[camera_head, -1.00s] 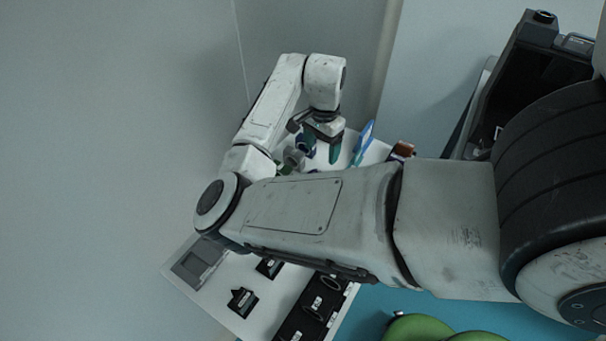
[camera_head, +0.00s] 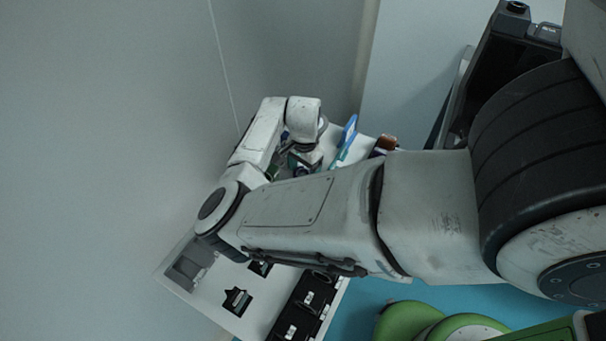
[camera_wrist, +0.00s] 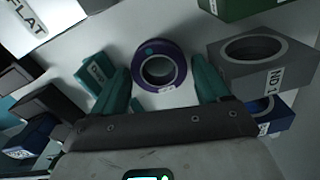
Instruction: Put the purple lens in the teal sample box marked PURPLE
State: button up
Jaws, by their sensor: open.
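The purple lens (camera_wrist: 181,69), a ring with a dark purple rim and a small white label, stands between the teal fingers of my gripper (camera_wrist: 160,66) in the wrist view. The fingers are open, one on each side of the lens, with a gap visible on both sides. In the head view my gripper is mostly hidden behind my arm, and the lens cannot be made out. I cannot pick out a teal box marked PURPLE in either view.
A grey holder marked ND 1 (camera_wrist: 229,77) stands close to the right finger, with a blue block (camera_wrist: 279,117) below it. A small teal labelled block (camera_wrist: 95,72) is near the left finger. A black tray (camera_head: 291,312) and black holder (camera_head: 237,300) show in the head view.

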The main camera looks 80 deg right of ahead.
jog(key=shift+c, duration=0.2)
jog(key=c, duration=0.9)
jog(key=shift+r, duration=0.15)
